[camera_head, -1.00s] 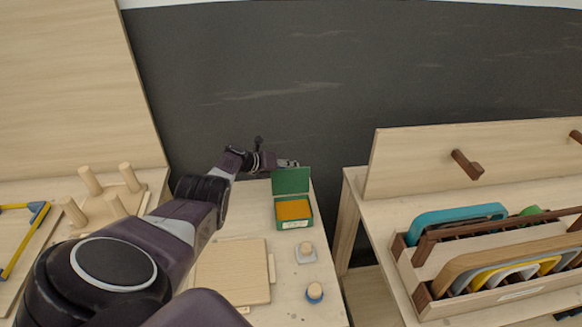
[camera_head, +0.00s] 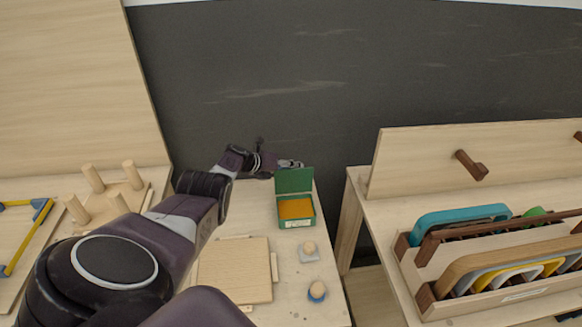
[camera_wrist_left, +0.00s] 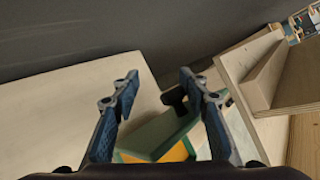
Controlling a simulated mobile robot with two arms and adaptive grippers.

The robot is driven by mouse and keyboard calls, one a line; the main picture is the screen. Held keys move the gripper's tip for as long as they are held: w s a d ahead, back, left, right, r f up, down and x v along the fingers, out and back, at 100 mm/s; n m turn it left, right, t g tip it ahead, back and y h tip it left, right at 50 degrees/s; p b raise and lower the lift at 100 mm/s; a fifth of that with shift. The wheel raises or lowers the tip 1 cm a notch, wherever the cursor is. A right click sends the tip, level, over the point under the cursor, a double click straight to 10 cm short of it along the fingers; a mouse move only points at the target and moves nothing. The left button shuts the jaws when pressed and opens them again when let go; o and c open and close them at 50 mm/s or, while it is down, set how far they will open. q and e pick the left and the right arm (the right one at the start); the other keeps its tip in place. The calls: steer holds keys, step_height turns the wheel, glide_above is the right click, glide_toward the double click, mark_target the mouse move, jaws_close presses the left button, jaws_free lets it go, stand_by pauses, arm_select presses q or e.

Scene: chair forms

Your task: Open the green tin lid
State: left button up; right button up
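The green tin (camera_head: 297,224) stands on the light wooden table, with orange contents showing inside. Its green lid (camera_head: 295,181) is raised, standing roughly upright at the back of the tin. My left gripper (camera_head: 290,163) is just behind the lid's top edge. In the left wrist view my left gripper (camera_wrist_left: 159,76) has its two fingers wide apart, with nothing held between the tips. The lid (camera_wrist_left: 160,134) shows below and between the fingers, partly covering the orange contents. Whether a finger touches the lid is unclear. My right gripper is not in view.
A wooden board (camera_head: 235,270) and two small knobbed pieces (camera_head: 309,248) (camera_head: 317,290) lie in front of the tin. A pegged wooden stand (camera_head: 110,195) is left. A rack of coloured curved pieces (camera_head: 500,262) stands on a separate table at right, across a gap.

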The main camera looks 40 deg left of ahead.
arm_select(q)
steer(key=shift+d+f, duration=0.15)
stand_by(0.3)
steer(key=v, duration=1.2)
stand_by(0.3)
steer(key=shift+w+d, duration=0.1)
stand_by(0.4)
